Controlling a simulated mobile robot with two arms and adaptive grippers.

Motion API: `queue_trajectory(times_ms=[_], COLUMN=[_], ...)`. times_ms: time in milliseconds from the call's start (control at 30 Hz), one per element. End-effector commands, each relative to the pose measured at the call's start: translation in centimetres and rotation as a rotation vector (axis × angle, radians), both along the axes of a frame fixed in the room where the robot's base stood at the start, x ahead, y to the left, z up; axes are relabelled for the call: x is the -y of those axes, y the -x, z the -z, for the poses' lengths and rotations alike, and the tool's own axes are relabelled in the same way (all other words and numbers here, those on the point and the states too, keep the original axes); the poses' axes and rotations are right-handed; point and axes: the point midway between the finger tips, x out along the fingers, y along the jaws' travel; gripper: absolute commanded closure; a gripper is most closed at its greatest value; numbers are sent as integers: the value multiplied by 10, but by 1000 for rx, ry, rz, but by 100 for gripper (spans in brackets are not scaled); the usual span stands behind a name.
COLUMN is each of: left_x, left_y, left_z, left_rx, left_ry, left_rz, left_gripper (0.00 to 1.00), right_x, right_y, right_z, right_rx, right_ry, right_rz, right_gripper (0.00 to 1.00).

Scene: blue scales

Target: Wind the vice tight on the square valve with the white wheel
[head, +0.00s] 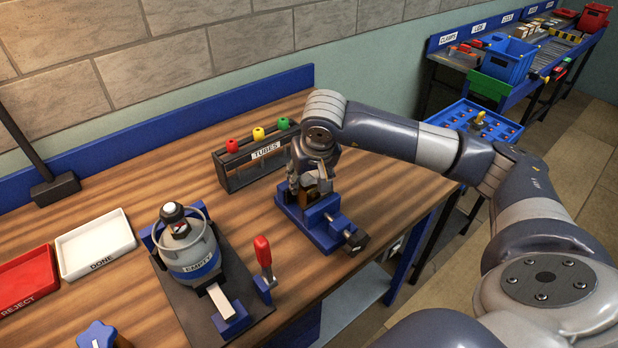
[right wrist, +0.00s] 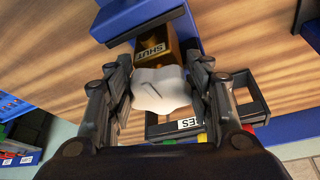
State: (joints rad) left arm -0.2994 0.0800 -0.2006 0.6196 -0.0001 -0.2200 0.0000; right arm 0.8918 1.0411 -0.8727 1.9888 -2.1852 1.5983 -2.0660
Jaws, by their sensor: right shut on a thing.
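The blue vice (head: 328,222) stands near the right edge of the wooden bench, its dark screw end (head: 356,241) facing front right. A brass square valve (right wrist: 152,46) with a label reading SHUT sits at the vice in the right wrist view. Its white wheel (right wrist: 160,90) is between my right gripper's fingers. My right gripper (head: 311,184) is above the vice and shut on the white wheel; it hides most of the valve in the head view. I cannot tell how closely the vice jaws meet the valve. My left gripper is not in view.
A TUBES rack (head: 240,172) with coloured caps stands behind the vice. An EMPTY canister (head: 190,250) in a clamp fixture with a red handle (head: 263,252) stands to the left. DONE (head: 97,245) and REJECT (head: 28,280) trays lie farther left. Bare bench separates the fixture and vice.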

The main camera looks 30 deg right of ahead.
Motion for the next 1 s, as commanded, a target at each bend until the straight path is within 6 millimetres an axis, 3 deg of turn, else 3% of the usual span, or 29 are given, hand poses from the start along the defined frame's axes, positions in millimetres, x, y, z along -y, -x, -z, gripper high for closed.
queue_trajectory(times_ms=[333,367,467,833,1000], left_x=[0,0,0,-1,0], left_y=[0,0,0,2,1], left_z=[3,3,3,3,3], left_rx=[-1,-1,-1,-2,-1], left_ry=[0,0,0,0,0], left_rz=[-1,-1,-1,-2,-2], left_gripper=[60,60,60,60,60], right_x=[0,0,0,0,-3], right_y=[-3,-3,-3,-2,3], right_z=[0,0,0,-2,-19], right_rx=[1,1,1,2,5], right_ry=[0,0,0,0,-1], right_rz=[0,0,0,0,-2], right_gripper=[92,50,29,29,29])
